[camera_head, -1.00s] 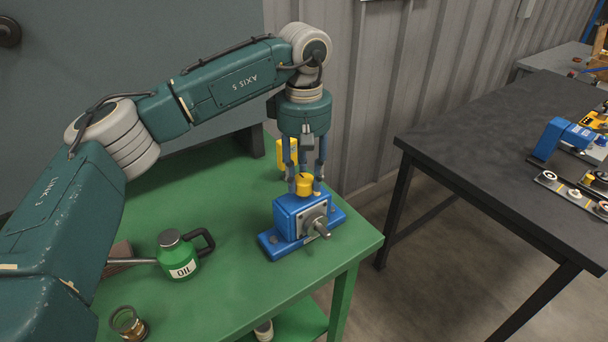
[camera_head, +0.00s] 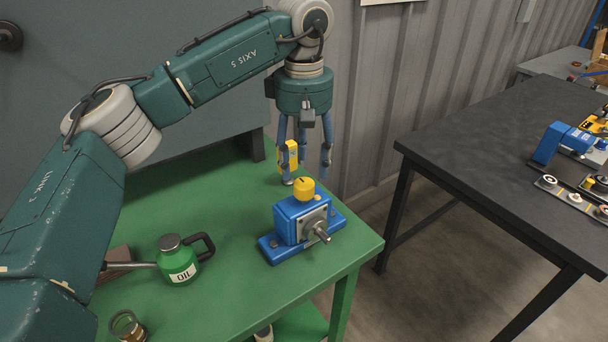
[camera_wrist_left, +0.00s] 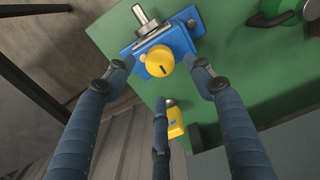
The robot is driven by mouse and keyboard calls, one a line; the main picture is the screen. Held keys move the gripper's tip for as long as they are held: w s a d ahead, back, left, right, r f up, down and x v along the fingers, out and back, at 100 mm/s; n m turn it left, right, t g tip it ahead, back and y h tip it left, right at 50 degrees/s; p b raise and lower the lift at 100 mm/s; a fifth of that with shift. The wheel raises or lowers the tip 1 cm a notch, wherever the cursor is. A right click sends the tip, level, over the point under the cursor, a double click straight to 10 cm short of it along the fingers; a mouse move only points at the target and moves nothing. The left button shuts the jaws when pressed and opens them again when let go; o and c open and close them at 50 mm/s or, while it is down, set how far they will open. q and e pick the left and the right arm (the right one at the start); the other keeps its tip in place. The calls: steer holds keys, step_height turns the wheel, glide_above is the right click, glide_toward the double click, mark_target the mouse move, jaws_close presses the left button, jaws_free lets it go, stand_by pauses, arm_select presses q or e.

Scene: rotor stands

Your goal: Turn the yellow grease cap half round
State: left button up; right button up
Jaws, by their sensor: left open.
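The yellow grease cap (camera_head: 303,187) sits on top of the blue bearing block (camera_head: 292,222), near the right edge of the green table. A dark mark shows on its top. In the left wrist view the cap (camera_wrist_left: 160,61) lies between and beyond the spread fingers, with its dark slot visible. My left gripper (camera_head: 304,168) is open and empty, above and a little behind the cap, apart from it. Its three blue fingers are spread wide. The block's steel shaft (camera_head: 320,233) points to the front right. My right gripper is not in view.
A yellow object (camera_head: 287,156) stands behind the block, close to my fingers. A dark table (camera_head: 490,130) with more parts stands at right.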

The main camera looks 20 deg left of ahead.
mark_target(304, 182)
arm_select(q)
step_height(304, 182, up, 7)
stand_by(0.3)
steer(key=shift+r, duration=0.1)
